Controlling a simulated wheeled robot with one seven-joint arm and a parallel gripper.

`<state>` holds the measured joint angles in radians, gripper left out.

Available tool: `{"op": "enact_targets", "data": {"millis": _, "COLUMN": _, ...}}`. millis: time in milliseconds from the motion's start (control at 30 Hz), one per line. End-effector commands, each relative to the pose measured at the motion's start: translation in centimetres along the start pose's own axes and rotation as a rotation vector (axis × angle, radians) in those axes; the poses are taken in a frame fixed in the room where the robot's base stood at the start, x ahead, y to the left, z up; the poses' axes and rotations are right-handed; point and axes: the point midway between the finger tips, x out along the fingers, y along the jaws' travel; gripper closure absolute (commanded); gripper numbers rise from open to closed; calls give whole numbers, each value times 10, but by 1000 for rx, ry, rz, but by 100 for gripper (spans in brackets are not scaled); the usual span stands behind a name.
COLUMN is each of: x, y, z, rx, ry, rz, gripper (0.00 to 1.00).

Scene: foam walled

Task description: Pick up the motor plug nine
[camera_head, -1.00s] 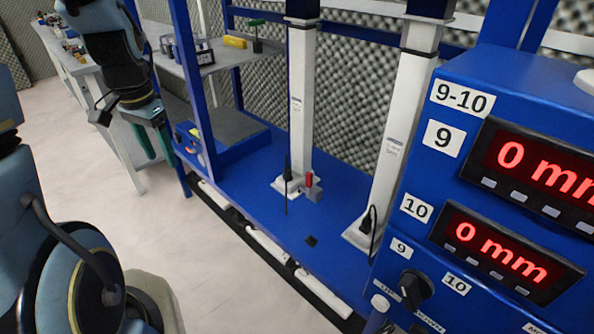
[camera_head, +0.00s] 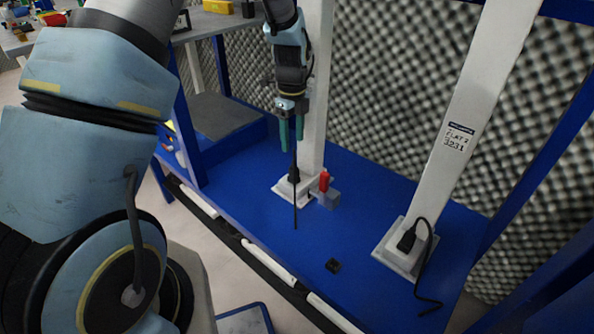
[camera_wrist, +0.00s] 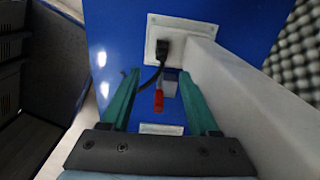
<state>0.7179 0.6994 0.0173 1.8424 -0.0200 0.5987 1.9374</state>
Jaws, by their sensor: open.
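A black motor plug (camera_head: 293,174) stands at the base of the left white column, with its dark cable hanging down in front. It also shows in the wrist view (camera_wrist: 163,47), beyond and between the fingertips. A second black plug (camera_head: 407,240) with a looped cable sits at the base of the right column. I see no number on either plug. My gripper (camera_head: 291,138), with green fingers, points down just above the left plug. The fingers are open and empty in the wrist view (camera_wrist: 158,76), apart from the plug.
A red-handled part on a grey block (camera_head: 326,186) stands close right of the left plug. The left column (camera_head: 314,110) rises right beside my gripper. A small black piece (camera_head: 333,265) lies on the blue platform (camera_head: 255,215), which is otherwise mostly clear. Grey foam walls stand behind.

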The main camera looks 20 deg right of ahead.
Motion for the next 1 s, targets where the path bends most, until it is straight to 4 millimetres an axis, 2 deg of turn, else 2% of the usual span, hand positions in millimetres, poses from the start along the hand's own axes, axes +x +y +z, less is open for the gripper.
{"op": "enact_targets", "data": {"millis": 267, "x": 17, "y": -4, "z": -4, "rx": 40, "ry": 1, "rz": 3, "gripper": 39}}
{"op": "enact_targets", "data": {"millis": 500, "x": 54, "y": -4, "z": -4, "rx": 39, "ry": 1, "rz": 4, "gripper": 39}}
{"op": "enact_targets", "data": {"millis": 667, "x": 68, "y": -3, "z": -3, "rx": 39, "ry": 0, "rz": 3, "gripper": 39}}
{"op": "enact_targets", "data": {"millis": 900, "x": 102, "y": 0, "z": -2, "rx": 38, "ry": 1, "rz": 4, "gripper": 39}}
{"op": "enact_targets", "data": {"millis": 1000, "x": 111, "y": 0, "z": -2, "rx": 39, "ry": 0, "rz": 2, "gripper": 39}}
